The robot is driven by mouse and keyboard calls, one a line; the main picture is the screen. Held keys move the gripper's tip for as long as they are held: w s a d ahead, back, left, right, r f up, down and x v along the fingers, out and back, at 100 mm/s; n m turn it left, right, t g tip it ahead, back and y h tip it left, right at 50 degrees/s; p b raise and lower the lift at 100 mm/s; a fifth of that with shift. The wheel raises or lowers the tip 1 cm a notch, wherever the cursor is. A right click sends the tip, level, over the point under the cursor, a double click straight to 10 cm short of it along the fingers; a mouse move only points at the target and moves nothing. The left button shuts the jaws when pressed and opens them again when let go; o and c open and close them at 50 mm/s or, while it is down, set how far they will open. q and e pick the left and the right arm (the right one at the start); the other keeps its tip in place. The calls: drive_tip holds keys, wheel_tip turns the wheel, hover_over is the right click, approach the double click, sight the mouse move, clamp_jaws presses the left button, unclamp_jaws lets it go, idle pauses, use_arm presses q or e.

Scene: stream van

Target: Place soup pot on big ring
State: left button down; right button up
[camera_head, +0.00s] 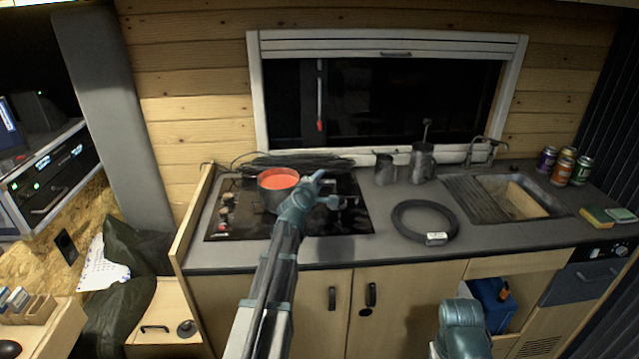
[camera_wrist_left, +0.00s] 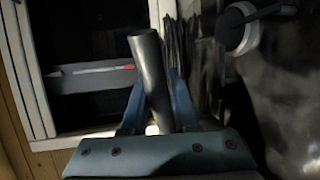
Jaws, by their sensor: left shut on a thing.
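The soup pot (camera_head: 266,196), dark with red-orange soup inside, is over the left part of the black hob (camera_head: 338,222) in the head view. It looks level; I cannot tell whether it touches the hob. My left gripper (camera_head: 314,181) is at its right side, shut on its handle. In the left wrist view, a dark round handle (camera_wrist_left: 148,75) stands between the fingers of my left gripper (camera_wrist_left: 157,100). A burner (camera_head: 335,202) shows to the right of the pot, partly behind my arm. The big ring is not clearly visible. My right gripper is out of view.
Knobs (camera_head: 227,205) line the hob's left edge. Two metal jugs (camera_head: 384,169) (camera_head: 421,164) stand right of the hob. Cables (camera_head: 300,161) lie behind the hob, below the window.

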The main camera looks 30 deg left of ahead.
use_arm(q)
drive_tip(key=c, duration=1.1)
unclamp_jaws()
drive_tip(key=shift+f, duration=0.1)
drive_tip(key=o, duration=0.4)
drive_tip(key=p+v, duration=0.2)
drive_tip(key=v, duration=1)
